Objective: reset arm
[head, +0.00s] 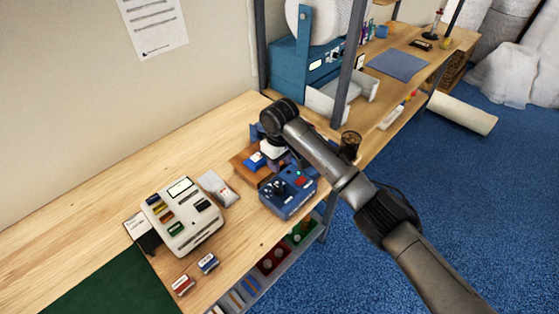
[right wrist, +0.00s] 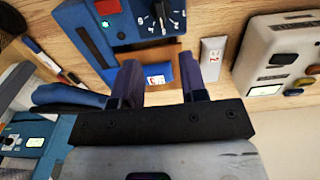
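My right arm reaches in from the lower right in the head view. Its gripper (head: 277,162) is low over the bench, at a small wooden tray (head: 246,172). In the right wrist view, the two dark purple fingers of the right gripper (right wrist: 160,66) stand apart, so it is open. A small blue piece with a white and red label (right wrist: 158,76) shows in the gap; I cannot tell whether a finger touches it. A blue piece (head: 255,162) also shows beside the gripper in the head view. My left gripper is not in view.
A blue control box (head: 288,192) stands just in front of the right gripper. A white device with colored keys (head: 184,216) and a grey packet (head: 217,188) are to the left. A rack post (head: 350,65) and a blue machine (head: 290,70) stand behind.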

